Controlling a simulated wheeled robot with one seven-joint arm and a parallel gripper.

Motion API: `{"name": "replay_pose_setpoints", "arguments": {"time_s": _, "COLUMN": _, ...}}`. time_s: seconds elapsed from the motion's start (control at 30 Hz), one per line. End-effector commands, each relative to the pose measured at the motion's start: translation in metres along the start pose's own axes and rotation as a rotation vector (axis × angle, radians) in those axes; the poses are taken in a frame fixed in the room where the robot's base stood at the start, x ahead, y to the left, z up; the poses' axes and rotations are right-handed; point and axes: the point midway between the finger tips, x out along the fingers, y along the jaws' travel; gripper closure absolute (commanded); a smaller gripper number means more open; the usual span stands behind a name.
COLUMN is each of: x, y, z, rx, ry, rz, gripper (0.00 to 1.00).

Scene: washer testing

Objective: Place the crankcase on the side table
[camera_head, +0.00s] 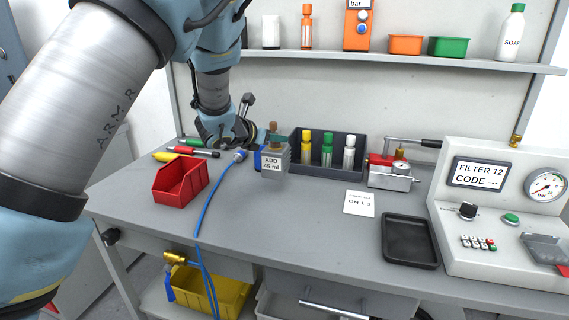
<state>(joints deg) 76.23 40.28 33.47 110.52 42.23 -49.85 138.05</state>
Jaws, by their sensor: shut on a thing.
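The crankcase appears to be the small grey block (272,166) labelled "ADD 45 ml", with a brass-coloured fitting on top. My gripper (266,147) reaches in from the upper left and is shut at this block's upper part. The fingers are partly hidden, and I cannot tell whether the block's underside touches the bench. No separate side table can be picked out in this view.
The grey workbench (308,215) holds a red bin (181,181), a bottle rack (376,160), a grey-red device (391,176), a black tray (409,241) and a test panel (500,220). A blue hose (199,215) hangs over the front edge. The front middle is mostly clear.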

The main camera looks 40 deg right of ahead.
Motion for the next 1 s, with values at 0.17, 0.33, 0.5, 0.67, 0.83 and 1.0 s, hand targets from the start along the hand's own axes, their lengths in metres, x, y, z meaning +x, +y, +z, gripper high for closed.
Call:
{"name": "replay_pose_setpoints", "arguments": {"time_s": 0.17, "x": 0.007, "y": 0.001, "z": -0.015, "rx": 0.000, "ry": -0.005, "rz": 0.000, "gripper": 1.00}}
{"name": "replay_pose_setpoints", "arguments": {"time_s": 0.33, "x": 0.012, "y": 0.001, "z": -0.028, "rx": 0.000, "ry": -0.003, "rz": 0.001, "gripper": 1.00}}
{"name": "replay_pose_setpoints", "arguments": {"time_s": 0.5, "x": 0.021, "y": 0.001, "z": -0.048, "rx": 0.000, "ry": -0.004, "rz": 0.001, "gripper": 1.00}}
{"name": "replay_pose_setpoints", "arguments": {"time_s": 0.67, "x": 0.024, "y": 0.001, "z": -0.055, "rx": 0.001, "ry": -0.008, "rz": 0.001, "gripper": 1.00}}
{"name": "replay_pose_setpoints", "arguments": {"time_s": 0.83, "x": 0.024, "y": 0.001, "z": -0.055, "rx": 0.001, "ry": -0.008, "rz": 0.001, "gripper": 1.00}}
{"name": "replay_pose_setpoints", "arguments": {"time_s": 1.0, "x": 0.025, "y": 0.001, "z": -0.058, "rx": 0.001, "ry": -0.008, "rz": 0.001, "gripper": 1.00}}
